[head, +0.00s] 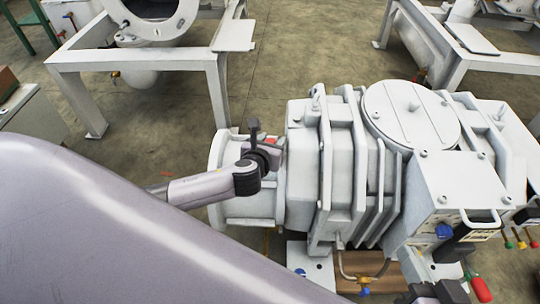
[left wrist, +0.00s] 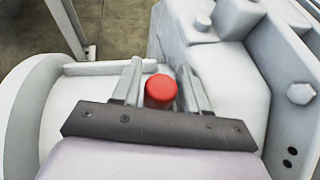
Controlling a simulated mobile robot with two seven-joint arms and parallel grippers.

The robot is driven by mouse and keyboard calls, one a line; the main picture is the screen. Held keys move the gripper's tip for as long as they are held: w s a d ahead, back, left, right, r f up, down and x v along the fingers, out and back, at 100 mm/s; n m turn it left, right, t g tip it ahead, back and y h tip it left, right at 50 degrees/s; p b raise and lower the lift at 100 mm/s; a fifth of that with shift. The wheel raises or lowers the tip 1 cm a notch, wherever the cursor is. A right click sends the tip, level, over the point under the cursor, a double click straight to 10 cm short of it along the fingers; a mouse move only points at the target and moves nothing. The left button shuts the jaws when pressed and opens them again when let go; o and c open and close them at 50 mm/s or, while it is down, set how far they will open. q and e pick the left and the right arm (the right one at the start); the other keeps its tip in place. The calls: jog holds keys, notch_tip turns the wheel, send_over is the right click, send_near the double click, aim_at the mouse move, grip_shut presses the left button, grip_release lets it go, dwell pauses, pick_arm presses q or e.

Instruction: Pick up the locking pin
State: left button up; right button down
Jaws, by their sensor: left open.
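A red round cap (left wrist: 160,91), which looks like the head of the locking pin, stands on the white vacuum machine. In the left wrist view it lies between the two fingers of my left gripper (left wrist: 160,74), with a small gap seen on its sides. The fingers are open. In the head view my left gripper (head: 257,152) is at the machine's left end, and a bit of red (head: 275,142) shows beside it. The pin's shaft is hidden. A dark shape at the bottom right edge, probably my right gripper (head: 438,292), is cut off, so its jaws cannot be judged.
The white vacuum machine (head: 355,195) fills the middle and right, with ribs, bolts and a round lid (head: 411,112). Coloured knobs and a red handle (head: 482,290) are at the right. A white frame (head: 140,60) stands behind left. Bare floor (head: 300,45) lies between the frames.

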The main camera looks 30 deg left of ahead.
pick_arm(q)
jog(key=shift+w, duration=0.2)
jog(key=c, duration=0.7)
jog(key=shift+c, duration=0.2)
